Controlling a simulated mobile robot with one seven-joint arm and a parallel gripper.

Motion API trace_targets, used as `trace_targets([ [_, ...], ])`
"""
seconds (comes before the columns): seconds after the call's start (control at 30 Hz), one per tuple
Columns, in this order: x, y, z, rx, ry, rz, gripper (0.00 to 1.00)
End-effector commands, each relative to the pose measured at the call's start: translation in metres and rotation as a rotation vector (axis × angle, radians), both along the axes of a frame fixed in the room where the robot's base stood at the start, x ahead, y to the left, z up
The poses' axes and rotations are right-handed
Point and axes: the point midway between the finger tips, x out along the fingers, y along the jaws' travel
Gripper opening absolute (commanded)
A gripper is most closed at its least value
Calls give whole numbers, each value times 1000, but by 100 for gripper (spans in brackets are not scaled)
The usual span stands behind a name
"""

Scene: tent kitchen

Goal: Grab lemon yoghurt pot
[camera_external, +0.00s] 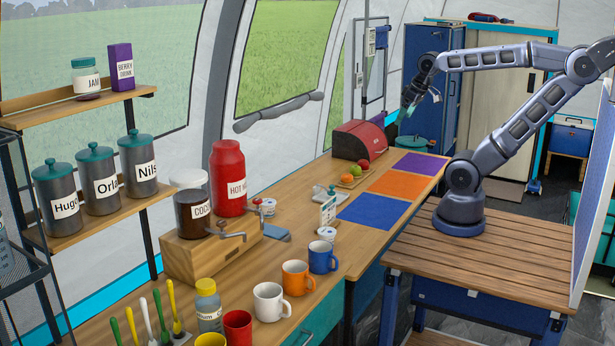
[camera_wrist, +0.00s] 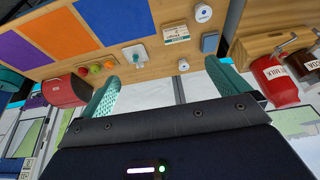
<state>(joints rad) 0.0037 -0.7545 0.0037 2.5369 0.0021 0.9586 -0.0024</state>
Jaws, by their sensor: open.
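Two small white pots with lids stand on the wooden counter. One pot (camera_external: 267,207) is beside the crank-handled wooden box, and the other pot (camera_external: 326,234) is nearer the blue mug. Both also show in the wrist view, one at the top (camera_wrist: 202,12) and one lower (camera_wrist: 183,65). Their labels are too small to read, so I cannot tell which is lemon. My gripper (camera_external: 409,102) is high above the far end of the counter, well apart from both pots. In the wrist view its teal fingers (camera_wrist: 162,70) are spread with nothing between them.
Blue (camera_external: 375,212), orange and purple mats lie to the right. Fruit (camera_external: 354,175) and a red bread bin (camera_external: 358,142) are farther back. Mugs (camera_external: 297,278) line the front.

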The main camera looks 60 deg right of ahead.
Motion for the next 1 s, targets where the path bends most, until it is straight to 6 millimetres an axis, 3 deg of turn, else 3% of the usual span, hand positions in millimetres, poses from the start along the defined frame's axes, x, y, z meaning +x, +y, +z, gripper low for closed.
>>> trace_targets([
  [0.03,0,0,0,0,0,0,100],
  [0.1,0,0,0,0,0,0,86],
  [0.13,0,0,0,0,0,0,85],
  [0.53,9,2,-4,-24,14,30,85],
  [1.0,92,24,-51,-230,130,375,85],
])
